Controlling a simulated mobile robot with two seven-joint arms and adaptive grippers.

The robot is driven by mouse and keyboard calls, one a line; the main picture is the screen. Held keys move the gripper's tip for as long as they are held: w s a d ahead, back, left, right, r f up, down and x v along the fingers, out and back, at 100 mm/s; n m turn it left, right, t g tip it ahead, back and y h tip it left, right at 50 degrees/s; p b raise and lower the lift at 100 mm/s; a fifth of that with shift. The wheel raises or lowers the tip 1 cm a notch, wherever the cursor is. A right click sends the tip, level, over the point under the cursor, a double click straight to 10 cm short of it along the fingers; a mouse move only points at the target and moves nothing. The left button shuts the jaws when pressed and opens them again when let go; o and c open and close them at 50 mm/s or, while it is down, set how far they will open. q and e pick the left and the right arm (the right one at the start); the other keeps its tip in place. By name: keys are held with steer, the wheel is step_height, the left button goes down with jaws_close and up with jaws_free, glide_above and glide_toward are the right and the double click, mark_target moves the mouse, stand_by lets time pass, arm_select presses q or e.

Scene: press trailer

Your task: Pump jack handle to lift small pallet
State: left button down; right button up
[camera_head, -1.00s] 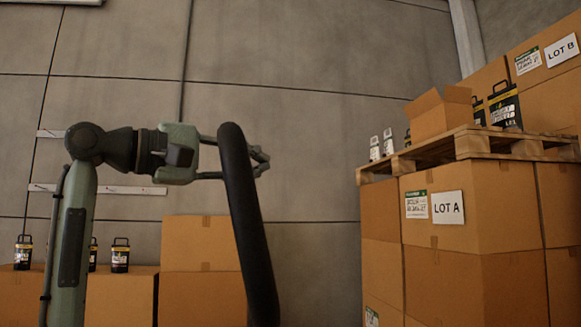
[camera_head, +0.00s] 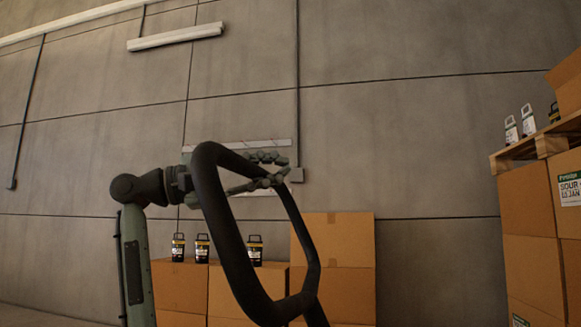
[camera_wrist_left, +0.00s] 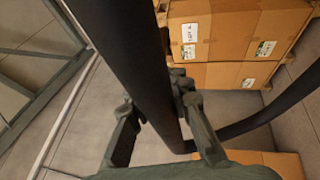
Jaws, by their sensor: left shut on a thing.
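The jack handle (camera_head: 222,220) is a thick black tube bent into a closed loop, standing tilted in the middle of the head view. My left gripper (camera_head: 268,170) is at the upper part of the loop and is shut on it. In the left wrist view the handle (camera_wrist_left: 125,50) runs as a dark bar between the fingers of my left gripper (camera_wrist_left: 160,112). The jack body and the handle's lower end are out of view. A wooden pallet (camera_head: 540,145) lies on stacked cartons at the right; I cannot tell whether it is the small pallet. My right gripper is not in view.
Cartons (camera_head: 345,245) stand behind the handle along the concrete wall (camera_head: 400,130), with several black-handled containers (camera_head: 202,248) on top. A taller carton stack (camera_head: 530,205) stands at the right. Open floor (camera_wrist_left: 235,105) shows in the left wrist view.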

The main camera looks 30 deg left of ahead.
arm_select(q)
steer(key=c, duration=1.3)
jaws_free()
steer(key=v, duration=1.2)
